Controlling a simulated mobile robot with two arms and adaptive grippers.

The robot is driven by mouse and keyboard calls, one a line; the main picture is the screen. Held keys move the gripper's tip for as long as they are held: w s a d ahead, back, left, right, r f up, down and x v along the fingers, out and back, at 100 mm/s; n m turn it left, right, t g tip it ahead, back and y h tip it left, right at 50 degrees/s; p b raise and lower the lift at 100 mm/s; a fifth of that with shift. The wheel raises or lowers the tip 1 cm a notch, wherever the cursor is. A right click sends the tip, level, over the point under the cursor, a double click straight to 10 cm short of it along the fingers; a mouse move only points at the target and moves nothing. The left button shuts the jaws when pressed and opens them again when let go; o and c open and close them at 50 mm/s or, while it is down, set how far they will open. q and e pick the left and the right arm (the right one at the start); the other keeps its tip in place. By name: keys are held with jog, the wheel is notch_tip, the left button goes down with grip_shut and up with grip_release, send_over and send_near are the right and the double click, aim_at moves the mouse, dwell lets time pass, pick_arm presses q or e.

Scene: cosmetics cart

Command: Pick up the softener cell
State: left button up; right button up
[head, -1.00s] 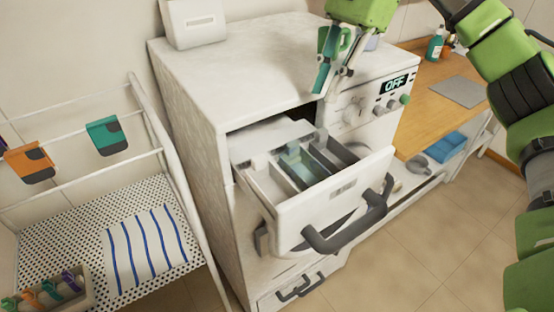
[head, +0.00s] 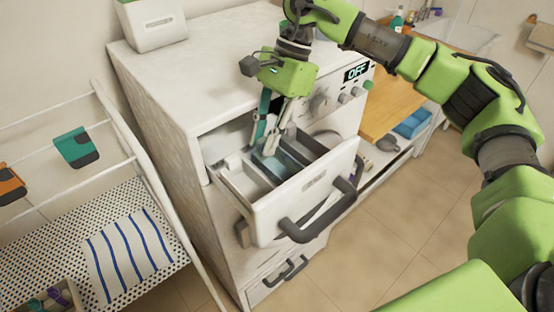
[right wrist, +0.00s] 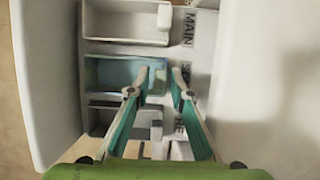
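The softener cell (head: 271,165) is the blue-tinted, see-through compartment in the middle of the open washer drawer (head: 268,219). In the right wrist view the softener cell (right wrist: 112,73) lies between a white cell marked MAIN (right wrist: 126,20) and a darker cell (right wrist: 105,119), beside a partly hidden label. My right gripper (head: 268,140) points down into the drawer. Its fingertips (right wrist: 159,74) are apart, one over the cell and one past its label-side end wall. I cannot tell whether they touch it. My left gripper is not in view.
The washing machine (head: 190,75) has a white box (head: 152,25) on top. A drying rack (head: 110,225) with a striped cloth stands at the left. A wooden counter (head: 395,100) is behind on the right. The drawer's dark handle (head: 322,215) sticks out in front.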

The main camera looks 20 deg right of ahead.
jog(key=shift+a+f, duration=0.25)
jog(key=shift+f, duration=0.45)
grip_shut()
jog(key=shift+r, duration=0.2)
